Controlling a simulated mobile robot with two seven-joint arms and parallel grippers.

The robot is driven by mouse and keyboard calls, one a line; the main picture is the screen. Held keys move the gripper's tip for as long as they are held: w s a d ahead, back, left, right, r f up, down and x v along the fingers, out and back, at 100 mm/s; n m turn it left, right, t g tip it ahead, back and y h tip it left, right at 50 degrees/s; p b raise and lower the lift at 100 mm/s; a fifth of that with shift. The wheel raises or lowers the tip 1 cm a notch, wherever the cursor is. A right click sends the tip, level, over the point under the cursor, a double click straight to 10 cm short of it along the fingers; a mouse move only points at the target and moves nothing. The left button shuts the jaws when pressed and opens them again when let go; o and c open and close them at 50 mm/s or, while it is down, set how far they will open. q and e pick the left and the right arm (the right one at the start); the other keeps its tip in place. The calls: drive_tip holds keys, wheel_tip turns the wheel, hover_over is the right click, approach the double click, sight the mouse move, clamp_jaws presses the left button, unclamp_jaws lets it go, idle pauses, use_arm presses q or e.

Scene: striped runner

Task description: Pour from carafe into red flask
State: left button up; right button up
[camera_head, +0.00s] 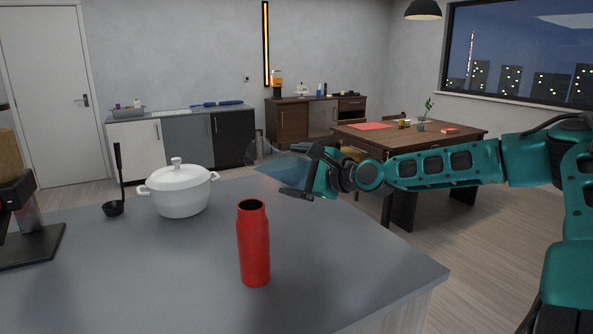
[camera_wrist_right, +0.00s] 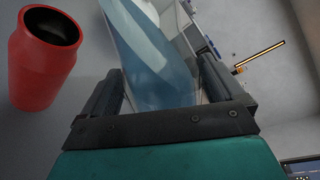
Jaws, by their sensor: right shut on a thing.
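The red flask (camera_head: 254,245) stands upright on the grey counter, its dark round mouth open at the top. It also shows at the left of the right wrist view (camera_wrist_right: 40,62). My right gripper (camera_head: 304,172) is shut on the clear carafe (camera_head: 277,171), which holds blue liquid. The carafe (camera_wrist_right: 150,55) is strongly tilted, its upper end toward the left in the head view. It is above and behind the flask, apart from it. No stream of liquid shows. My left gripper is not in view.
A white lidded pot (camera_head: 180,192) and a black ladle (camera_head: 116,185) stand left of the flask on the counter (camera_head: 350,270). A dark appliance (camera_head: 28,235) is at the far left. The counter around the flask is clear.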

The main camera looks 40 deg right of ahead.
drive_tip(key=shift+r, duration=0.35)
drive_tip(key=shift+r+n+p, duration=0.3)
drive_tip(key=shift+n+p, duration=0.1)
drive_tip(key=shift+p, duration=0.3)
drive_tip(key=shift+d+r+n+p, duration=0.1)
drive_tip(key=shift+r+n+p, duration=0.05)
drive_tip(key=shift+n+p, duration=0.15)
drive_tip(key=shift+r+n, duration=0.3)
drive_tip(key=shift+n, duration=0.1)
idle(0.7)
drive_tip(key=shift+h, duration=0.4)
drive_tip(key=shift+r, duration=0.2)
